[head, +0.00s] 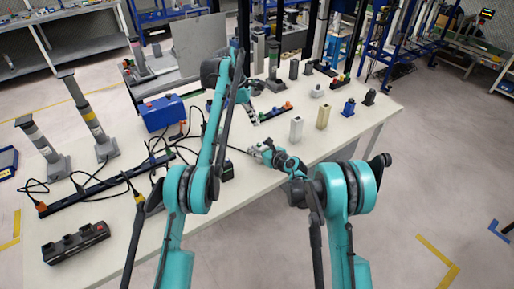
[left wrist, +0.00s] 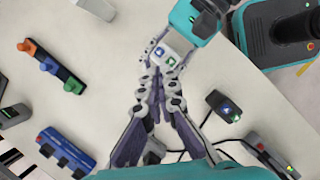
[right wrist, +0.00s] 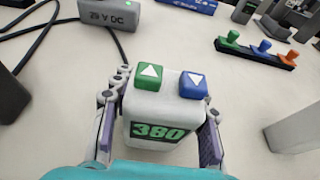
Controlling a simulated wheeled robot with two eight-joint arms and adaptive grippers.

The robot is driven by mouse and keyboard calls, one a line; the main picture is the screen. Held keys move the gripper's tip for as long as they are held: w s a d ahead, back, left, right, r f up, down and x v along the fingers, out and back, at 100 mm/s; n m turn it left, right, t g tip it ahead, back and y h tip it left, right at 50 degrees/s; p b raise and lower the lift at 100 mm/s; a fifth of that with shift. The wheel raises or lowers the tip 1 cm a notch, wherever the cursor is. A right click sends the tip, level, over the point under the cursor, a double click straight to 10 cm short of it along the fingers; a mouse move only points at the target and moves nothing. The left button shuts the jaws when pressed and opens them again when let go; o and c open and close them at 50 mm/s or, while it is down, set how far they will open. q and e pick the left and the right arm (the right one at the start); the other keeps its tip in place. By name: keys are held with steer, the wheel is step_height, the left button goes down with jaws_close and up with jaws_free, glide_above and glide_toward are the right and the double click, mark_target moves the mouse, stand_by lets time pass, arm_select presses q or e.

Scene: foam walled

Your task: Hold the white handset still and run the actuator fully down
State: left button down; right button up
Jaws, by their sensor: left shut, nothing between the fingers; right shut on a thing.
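The white handset (right wrist: 160,120) stands between the two fingers of my right gripper (right wrist: 160,112), which is shut on it. It has a green up-arrow button (right wrist: 147,76), a blue down-arrow button (right wrist: 193,85) and a display reading 380. In the left wrist view the handset (left wrist: 171,52) lies just beyond my left fingertips. My left gripper (left wrist: 158,88) is shut and empty, pointing toward the handset. No left finger shows on the buttons in the right wrist view. In the head view the right gripper (head: 258,152) is low over the table. I cannot tell which column is the actuator.
A strip with green, orange and blue knobs (right wrist: 258,50) and a grey 29 V DC box (right wrist: 106,12) lie beyond the handset. A dark handset (left wrist: 224,106) lies nearby. Grey columns (head: 92,125) and a blue box (head: 161,112) stand left, with cables on the table.

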arm_select(q)
steer(key=d+m+t, duration=0.1)
steer(key=m+t, duration=0.2)
steer(key=d+r+m+t+y, duration=0.1)
steer(key=m+t, duration=0.2)
steer(key=m, duration=0.1)
steer(key=d+m+t+y, duration=0.1)
steer(key=d+m+t, duration=0.1)
steer(key=m+t, duration=0.1)
steer(key=shift+s+r+m, duration=0.35)
steer(key=shift+s+m, duration=0.05)
steer(key=shift+m, duration=0.1)
steer(key=shift+f, duration=0.1)
steer(key=shift+f, duration=4.3)
steer(key=shift+f, duration=0.1)
steer(key=shift+f, duration=0.3)
steer(key=shift+f, duration=0.5)
stand_by(1.2)
